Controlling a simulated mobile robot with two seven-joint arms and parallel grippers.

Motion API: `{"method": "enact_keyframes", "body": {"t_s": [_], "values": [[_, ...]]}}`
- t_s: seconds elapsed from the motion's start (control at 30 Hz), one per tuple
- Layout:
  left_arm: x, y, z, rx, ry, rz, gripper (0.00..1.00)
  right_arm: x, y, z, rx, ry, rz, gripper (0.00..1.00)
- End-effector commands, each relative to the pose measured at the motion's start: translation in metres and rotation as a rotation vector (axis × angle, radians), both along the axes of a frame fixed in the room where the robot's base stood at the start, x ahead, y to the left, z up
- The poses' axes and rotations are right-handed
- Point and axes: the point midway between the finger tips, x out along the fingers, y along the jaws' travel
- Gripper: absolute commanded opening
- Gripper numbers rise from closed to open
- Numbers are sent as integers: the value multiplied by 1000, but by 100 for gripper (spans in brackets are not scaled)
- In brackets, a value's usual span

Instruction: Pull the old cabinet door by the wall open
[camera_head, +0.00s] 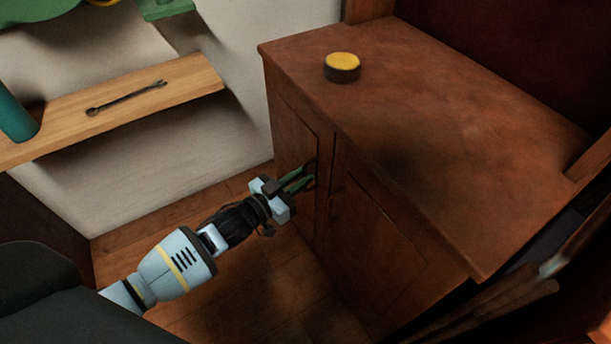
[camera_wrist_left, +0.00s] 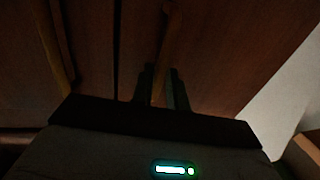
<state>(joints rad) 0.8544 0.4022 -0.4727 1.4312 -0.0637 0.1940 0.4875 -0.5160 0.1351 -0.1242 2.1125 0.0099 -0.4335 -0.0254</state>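The old cabinet (camera_head: 410,130) is dark reddish-brown wood and stands against the pale wall. Its left door (camera_head: 292,140), the one by the wall, looks closed and also shows in the left wrist view (camera_wrist_left: 205,50). My left gripper (camera_head: 304,178) is at this door's right side, near a dark handle (camera_head: 310,165). In the left wrist view its two dark green fingers (camera_wrist_left: 161,90) point at the door, a narrow gap between them, with a lighter wood strip running behind or between them. Dim light hides whether they touch the handle. My right gripper is in neither view.
The cabinet's right door (camera_head: 375,240) is closed. A yellow-topped round tin (camera_head: 342,68) sits on the cabinet top. A wooden shelf (camera_head: 190,88) with a wrench (camera_head: 126,97) and a teal cylinder (camera_head: 14,118) is at left. The wooden floor (camera_head: 215,290) before the cabinet looks clear.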

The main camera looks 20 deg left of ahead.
Motion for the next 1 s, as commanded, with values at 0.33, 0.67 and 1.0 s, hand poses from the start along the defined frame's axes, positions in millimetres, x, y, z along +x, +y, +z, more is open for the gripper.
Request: {"method": "enact_keyframes", "body": {"t_s": [0.33,0.67,1.0], "values": [[15,-8,0,0,1,0,16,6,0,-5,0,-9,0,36],[15,-8,0,0,1,0,0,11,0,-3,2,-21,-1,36],[14,-7,0,0,1,-2,0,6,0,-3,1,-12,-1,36]]}}
